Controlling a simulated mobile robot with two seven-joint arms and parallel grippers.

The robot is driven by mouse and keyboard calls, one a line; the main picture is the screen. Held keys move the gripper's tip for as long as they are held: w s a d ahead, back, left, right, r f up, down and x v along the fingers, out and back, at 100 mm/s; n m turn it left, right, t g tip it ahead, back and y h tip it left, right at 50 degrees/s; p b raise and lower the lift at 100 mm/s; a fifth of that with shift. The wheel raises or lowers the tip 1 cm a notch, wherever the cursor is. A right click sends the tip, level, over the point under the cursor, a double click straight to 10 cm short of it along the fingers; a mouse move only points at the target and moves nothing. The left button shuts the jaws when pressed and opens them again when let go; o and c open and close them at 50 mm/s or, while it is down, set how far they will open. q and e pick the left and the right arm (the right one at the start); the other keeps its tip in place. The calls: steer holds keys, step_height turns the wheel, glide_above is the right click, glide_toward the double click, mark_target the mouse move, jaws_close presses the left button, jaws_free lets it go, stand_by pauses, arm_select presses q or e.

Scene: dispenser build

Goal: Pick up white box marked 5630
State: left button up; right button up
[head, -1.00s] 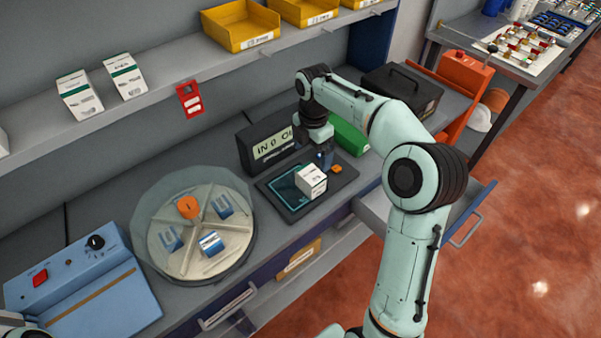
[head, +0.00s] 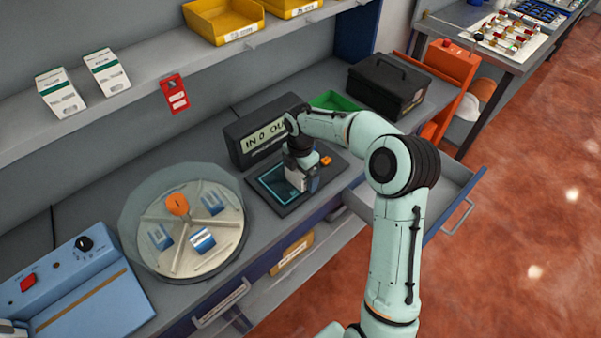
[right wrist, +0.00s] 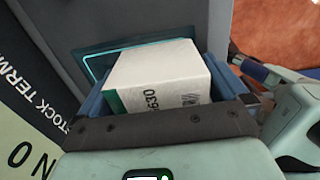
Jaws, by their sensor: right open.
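The white box (right wrist: 160,72) sits on the dark pad (head: 268,197) of the stock terminal. In the right wrist view its label reads "630", with the start of the marking cut off, and it has a green edge. My right gripper (head: 303,183) is lowered over the box from above. In the right wrist view its blue fingers stand open, one on each side of the box. I cannot tell whether they touch it. In the head view the gripper mostly hides the box. My left gripper is out of view.
The terminal's display (head: 262,139) stands close behind the pad. A round clear-walled carousel (head: 130,222) is to the left, an open drawer (head: 440,200) to the right. A green bin (head: 335,101) and black case (head: 388,86) stand behind. Two white-and-green boxes (head: 60,93) are on the shelf.

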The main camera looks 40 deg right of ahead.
steer(key=shift+r, duration=0.1)
steer(key=c, duration=1.1)
